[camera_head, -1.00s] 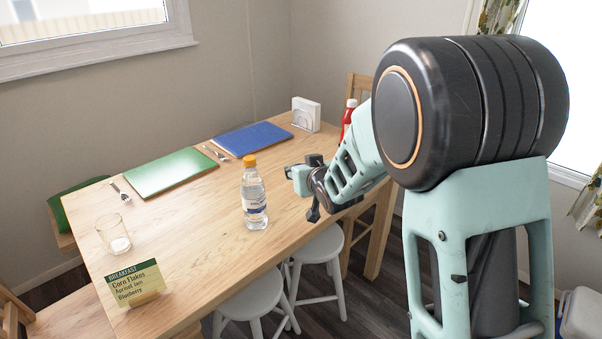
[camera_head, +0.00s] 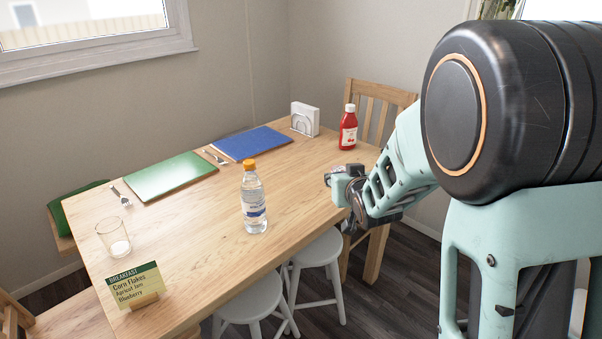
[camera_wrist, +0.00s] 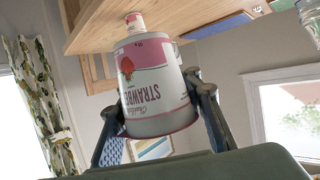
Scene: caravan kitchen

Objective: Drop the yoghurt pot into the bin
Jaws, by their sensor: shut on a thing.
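The yoghurt pot (camera_wrist: 155,90), white and pink with a strawberry label, fills the middle of the wrist view. My gripper (camera_wrist: 160,120) is shut on it, one dark finger on each side. In the head view my gripper (camera_head: 338,182) is at the table's right edge, below the ketchup bottle in the picture. I cannot make out a bin in either current view.
The wooden table (camera_head: 185,235) carries a water bottle (camera_head: 254,205), a ketchup bottle (camera_head: 348,130), a glass (camera_head: 114,240), a menu card (camera_head: 137,287), two place mats and a napkin holder (camera_head: 305,117). White stools (camera_head: 315,250) and a chair (camera_head: 385,100) stand close by.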

